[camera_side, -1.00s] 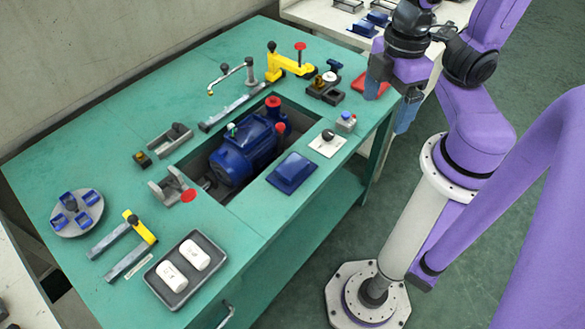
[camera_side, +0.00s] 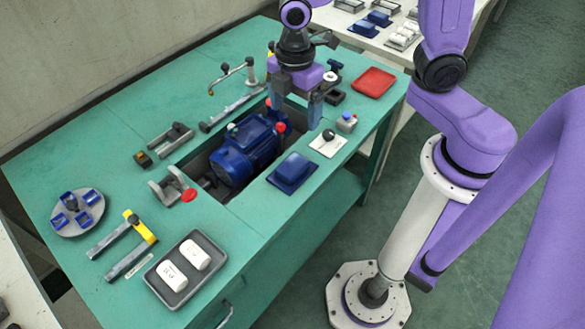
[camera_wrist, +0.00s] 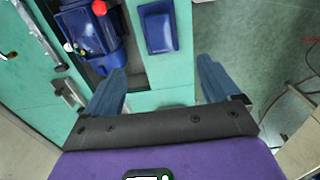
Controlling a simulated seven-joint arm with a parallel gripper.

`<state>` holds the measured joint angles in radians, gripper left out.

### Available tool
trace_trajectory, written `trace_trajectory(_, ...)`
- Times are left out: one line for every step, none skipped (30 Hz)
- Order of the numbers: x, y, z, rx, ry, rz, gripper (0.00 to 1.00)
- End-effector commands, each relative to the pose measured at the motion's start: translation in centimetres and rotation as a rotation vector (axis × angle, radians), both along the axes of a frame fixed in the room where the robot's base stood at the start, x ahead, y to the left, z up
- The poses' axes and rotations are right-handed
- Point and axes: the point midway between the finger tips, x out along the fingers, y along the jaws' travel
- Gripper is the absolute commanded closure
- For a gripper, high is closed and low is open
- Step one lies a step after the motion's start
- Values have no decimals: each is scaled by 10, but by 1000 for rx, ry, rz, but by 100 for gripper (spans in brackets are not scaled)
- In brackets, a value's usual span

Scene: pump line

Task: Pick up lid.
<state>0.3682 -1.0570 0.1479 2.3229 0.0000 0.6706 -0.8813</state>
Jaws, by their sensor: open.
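The lid appears to be the blue rectangular piece with a raised middle (camera_side: 293,172), lying flat on the green table beside the pump recess. In the wrist view this lid (camera_wrist: 158,28) is at the top centre, beyond the fingertips and apart from them. My gripper (camera_side: 297,108) is open and empty, fingers pointing down, above the far end of the recess and farther back than the lid. In the wrist view my gripper (camera_wrist: 161,72) shows both blue fingers spread with nothing between them.
The blue pump (camera_side: 243,150) with red caps sits in the recess left of the lid. A grey tray (camera_side: 186,268) holds two white blocks. A red pad (camera_side: 374,81) lies at the back right.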

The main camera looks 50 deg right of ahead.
Motion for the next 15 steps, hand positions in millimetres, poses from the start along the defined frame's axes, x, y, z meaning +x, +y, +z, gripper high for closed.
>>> trace_trajectory(1,0,-4,-2,2,3,11)
trace_trajectory(1,0,-6,-2,2,4,11)
trace_trajectory(0,0,-11,-3,4,4,11)
trace_trajectory(0,0,-15,-3,4,4,11)
trace_trajectory(0,-1,-19,-4,5,3,11)
trace_trajectory(0,-1,-26,-5,6,2,11)
trace_trajectory(0,-1,-30,-4,5,2,11)
trace_trajectory(0,-1,-35,-5,6,2,11)
trace_trajectory(0,-1,-40,-4,5,2,11)
trace_trajectory(0,-1,-45,-4,5,2,11)
trace_trajectory(0,-1,-49,-4,5,2,11)
trace_trajectory(0,-1,-54,-3,4,1,11)
trace_trajectory(0,-1,-58,-4,5,1,11)
trace_trajectory(0,-1,-62,-3,4,1,11)
trace_trajectory(0,-1,-68,-4,5,1,11)
